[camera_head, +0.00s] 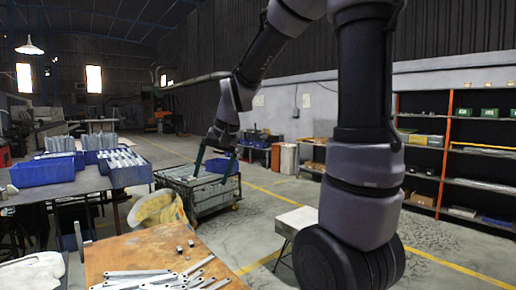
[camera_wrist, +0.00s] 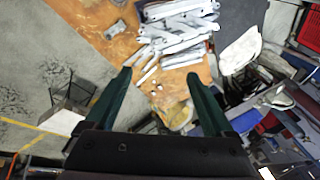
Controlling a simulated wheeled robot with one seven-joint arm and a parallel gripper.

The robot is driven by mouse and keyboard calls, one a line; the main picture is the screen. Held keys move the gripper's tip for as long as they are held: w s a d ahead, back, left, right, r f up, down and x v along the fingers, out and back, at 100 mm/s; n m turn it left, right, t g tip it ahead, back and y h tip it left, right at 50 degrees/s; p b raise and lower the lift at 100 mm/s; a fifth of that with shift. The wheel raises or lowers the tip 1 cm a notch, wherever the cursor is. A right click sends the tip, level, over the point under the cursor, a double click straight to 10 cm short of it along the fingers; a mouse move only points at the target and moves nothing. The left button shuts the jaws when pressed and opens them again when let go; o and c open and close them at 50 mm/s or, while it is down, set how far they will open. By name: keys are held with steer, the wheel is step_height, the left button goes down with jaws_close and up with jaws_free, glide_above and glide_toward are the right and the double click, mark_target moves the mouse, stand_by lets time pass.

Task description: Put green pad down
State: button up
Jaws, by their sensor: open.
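My gripper (camera_head: 212,179) hangs over the wheeled metal crate in the head view, pointing down. Its two dark green fingers are spread apart, with nothing between them. In the wrist view, my gripper (camera_wrist: 158,74) is also open and empty, its fingers framing the edge of an orange-brown wooden table (camera_head: 120,250). No separate green pad can be made out in either view; the clear dark green near me is on my own fingers. Grey metal brackets (camera_head: 160,279) lie in a loose heap on the wooden table, and they also show in the wrist view (camera_wrist: 178,30).
The crate (camera_head: 212,208) stands on the floor beyond the wooden table. A yellowish-white bundle (camera_head: 158,209) sits at the table's far edge. Blue bins (camera_head: 42,171) stand on a bench at left. A small white-topped table (camera_head: 302,219) stands at right, with open floor around it.

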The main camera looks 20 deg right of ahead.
steer(key=s+d+r+t, duration=0.1)
steer(key=s+d+r, duration=0.2)
steer(key=s, duration=0.5)
steer(key=s+d+r+t, duration=0.2)
steer(key=s+d+r, duration=0.2)
steer(key=s, duration=0.3)
steer(key=shift+s+d+r+h, duration=0.15)
steer(key=shift+s+r+h, duration=0.2)
steer(key=shift+r, duration=0.55)
